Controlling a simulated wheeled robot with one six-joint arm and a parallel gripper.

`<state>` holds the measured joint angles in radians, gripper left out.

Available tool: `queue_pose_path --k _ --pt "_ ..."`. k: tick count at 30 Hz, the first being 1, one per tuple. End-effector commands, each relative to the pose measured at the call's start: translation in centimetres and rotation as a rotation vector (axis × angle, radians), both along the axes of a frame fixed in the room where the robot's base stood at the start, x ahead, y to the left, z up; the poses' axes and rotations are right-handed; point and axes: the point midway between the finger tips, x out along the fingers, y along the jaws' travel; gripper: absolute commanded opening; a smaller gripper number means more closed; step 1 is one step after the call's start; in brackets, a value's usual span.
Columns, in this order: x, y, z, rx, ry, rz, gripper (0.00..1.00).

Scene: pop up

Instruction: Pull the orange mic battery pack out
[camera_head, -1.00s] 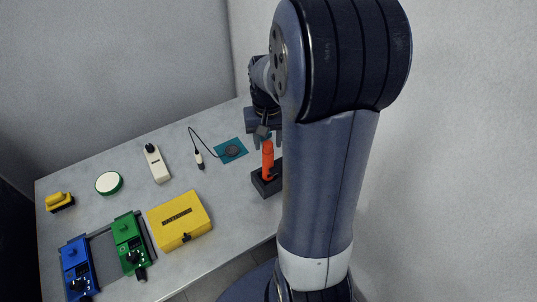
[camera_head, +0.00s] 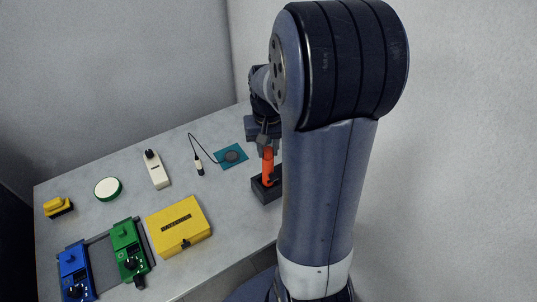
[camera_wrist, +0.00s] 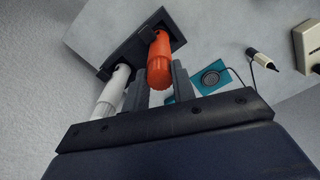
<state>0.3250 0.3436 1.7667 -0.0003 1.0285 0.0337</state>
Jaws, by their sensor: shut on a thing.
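The orange mic battery pack (camera_head: 267,171) stands upright in a dark charging dock (camera_head: 262,194) near the table's right side. My gripper (camera_head: 267,145) is above the dock, with its fingers around the upper part of the pack. In the wrist view, my gripper (camera_wrist: 160,82) has one finger on each side of the orange pack (camera_wrist: 160,62) and is shut on it. The pack's lower end is still in the dock (camera_wrist: 125,48). A white pack (camera_wrist: 112,88) sits in the dock beside it, just outside one finger; my arm hides it in the head view.
A teal mat with a dark disc (camera_head: 224,163) and a cable lies left of the dock. A yellow case (camera_head: 184,228), green (camera_head: 128,250) and blue (camera_head: 75,268) boxes, a white device (camera_head: 156,170) and a round green-rimmed disc (camera_head: 108,188) stand further left. Bare table lies between.

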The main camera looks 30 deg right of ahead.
Motion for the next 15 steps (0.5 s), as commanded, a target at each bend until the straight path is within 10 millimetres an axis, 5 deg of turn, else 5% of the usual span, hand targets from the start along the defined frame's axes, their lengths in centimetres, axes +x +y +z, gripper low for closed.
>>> queue_pose_path --k 15 --pt "0.02 -0.01 0.97 0.0 -0.001 0.0 0.0"
